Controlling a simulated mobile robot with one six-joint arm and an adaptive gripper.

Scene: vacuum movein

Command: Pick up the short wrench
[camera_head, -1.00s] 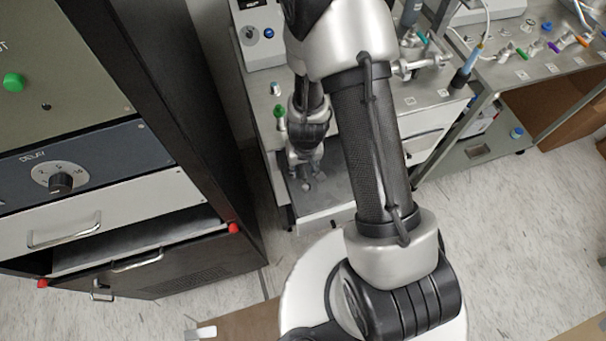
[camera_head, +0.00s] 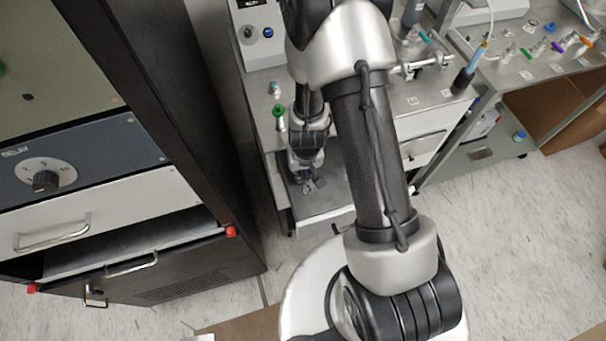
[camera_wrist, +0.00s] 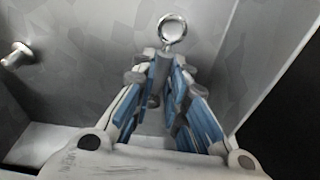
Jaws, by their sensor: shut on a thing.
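The short wrench (camera_wrist: 173,46) shows in the wrist view as a shiny metal ring end standing up past my fingertips. Its lower part is between the fingers and mostly hidden. My gripper (camera_wrist: 163,68) has blue-sided fingers and is shut on the wrench. In the head view my gripper (camera_head: 312,186) is down inside an open grey drawer (camera_head: 335,207) under the bench. The wrench is too small to make out there. In the wrist view the drawer's grey floor and walls surround the fingers.
A metal piece with a rounded end (camera_wrist: 17,54) is at the left in the wrist view. A dark cabinet (camera_head: 180,100) stands close on the left. The bench (camera_head: 400,100) above the drawer holds a green-topped fitting (camera_head: 279,111). Open floor (camera_head: 520,240) lies to the right.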

